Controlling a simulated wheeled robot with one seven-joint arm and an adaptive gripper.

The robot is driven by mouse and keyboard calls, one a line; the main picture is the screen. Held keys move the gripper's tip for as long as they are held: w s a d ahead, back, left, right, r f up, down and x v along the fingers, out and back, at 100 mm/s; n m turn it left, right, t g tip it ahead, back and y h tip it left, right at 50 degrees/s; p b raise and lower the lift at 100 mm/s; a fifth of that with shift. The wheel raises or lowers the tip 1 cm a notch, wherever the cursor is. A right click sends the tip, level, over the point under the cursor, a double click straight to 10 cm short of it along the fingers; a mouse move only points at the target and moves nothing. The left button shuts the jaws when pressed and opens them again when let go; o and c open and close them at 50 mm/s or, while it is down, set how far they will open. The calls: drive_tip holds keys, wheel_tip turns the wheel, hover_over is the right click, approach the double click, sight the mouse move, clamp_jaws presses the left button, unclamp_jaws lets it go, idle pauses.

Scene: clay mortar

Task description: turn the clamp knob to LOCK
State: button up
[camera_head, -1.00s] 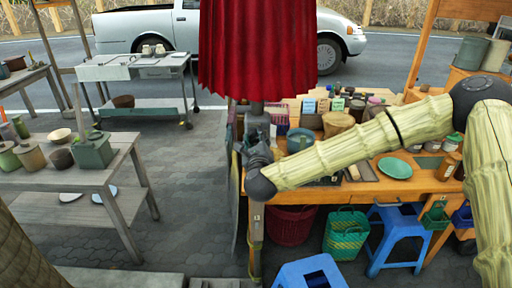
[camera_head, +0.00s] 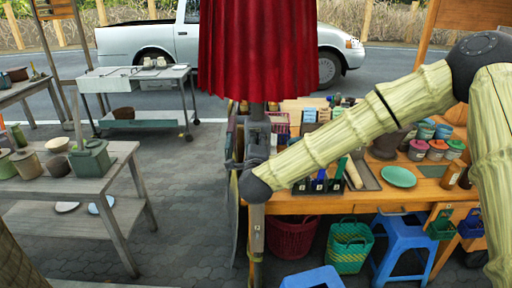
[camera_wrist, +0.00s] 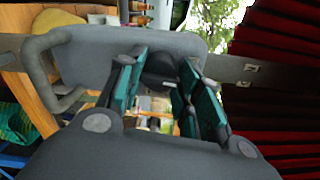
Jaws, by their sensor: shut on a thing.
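The clamp (camera_head: 257,135) is a dark grey fitting on the upright pole (camera_head: 257,215) below a red cloth canopy (camera_head: 258,50). In the wrist view, a round dark knob (camera_wrist: 160,68) lies between the teal-padded fingers of my gripper (camera_wrist: 164,62). The fingers are closed in around it, one on each side; exact contact is partly hidden. A grey plate with a looped bar (camera_wrist: 100,52) lies behind the fingers. In the head view, my gripper (camera_head: 240,164) is small and dark beside the pole, just below the clamp. No LOCK marking or knob angle is readable.
A wooden bench (camera_head: 330,205) with jars, a tool holder and a green plate (camera_head: 398,177) stands right of the pole. Baskets and blue stools (camera_head: 402,240) are below it. A grey table (camera_head: 75,185) stands left, with clear paving between.

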drive_tip(key=shift+n, duration=0.4)
drive_tip(key=o, duration=1)
drive_tip(key=shift+o, duration=0.2)
drive_tip(key=s, duration=1.2)
drive_tip(key=shift+r, duration=0.45)
